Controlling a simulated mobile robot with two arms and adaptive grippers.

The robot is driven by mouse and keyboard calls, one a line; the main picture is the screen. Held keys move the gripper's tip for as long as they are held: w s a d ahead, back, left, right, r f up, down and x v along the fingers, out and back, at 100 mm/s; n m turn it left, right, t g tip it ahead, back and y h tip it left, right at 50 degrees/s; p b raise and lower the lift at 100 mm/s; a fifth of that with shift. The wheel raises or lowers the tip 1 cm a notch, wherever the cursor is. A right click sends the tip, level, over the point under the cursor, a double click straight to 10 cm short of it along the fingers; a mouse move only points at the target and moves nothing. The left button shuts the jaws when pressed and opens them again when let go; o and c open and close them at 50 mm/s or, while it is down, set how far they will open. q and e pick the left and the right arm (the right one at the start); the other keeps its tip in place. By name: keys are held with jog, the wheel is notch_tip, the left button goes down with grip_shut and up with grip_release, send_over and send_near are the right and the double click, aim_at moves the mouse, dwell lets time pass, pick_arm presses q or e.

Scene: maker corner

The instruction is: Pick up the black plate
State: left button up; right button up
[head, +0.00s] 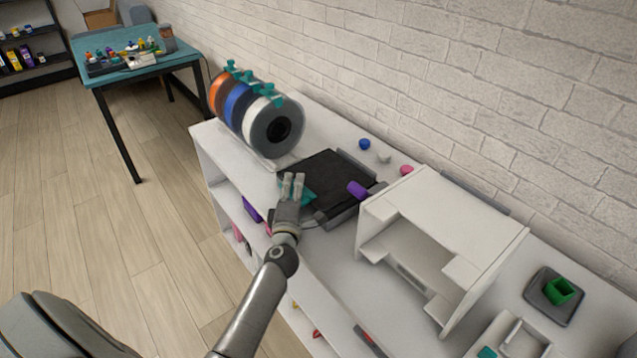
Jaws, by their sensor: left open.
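The black plate (333,172) lies flat on a dark, low base on the white shelf's top, in the middle of the head view. A purple piece (357,189) is at its right side. My left gripper (293,182) is open at the plate's near left edge, with its fingers pointing toward the wall. A teal piece (307,195) shows right beside the fingers, partly hidden. I cannot tell whether the fingers touch the plate. My right gripper is not in view.
Filament spools (255,112) stand left of the plate. A white open-fronted box (447,222) stands close on its right. Small blue, white and pink items lie behind by the brick wall. A dark square tray with a green cup (562,290) is far right.

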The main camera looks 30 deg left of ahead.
pick_arm(q)
grip_shut()
jog(key=shift+r, duration=0.1)
jog(key=shift+r, duration=0.25)
notch_tip(320, 180, up, 10)
jog(key=p, duration=0.7)
jog(key=shift+f, duration=0.25)
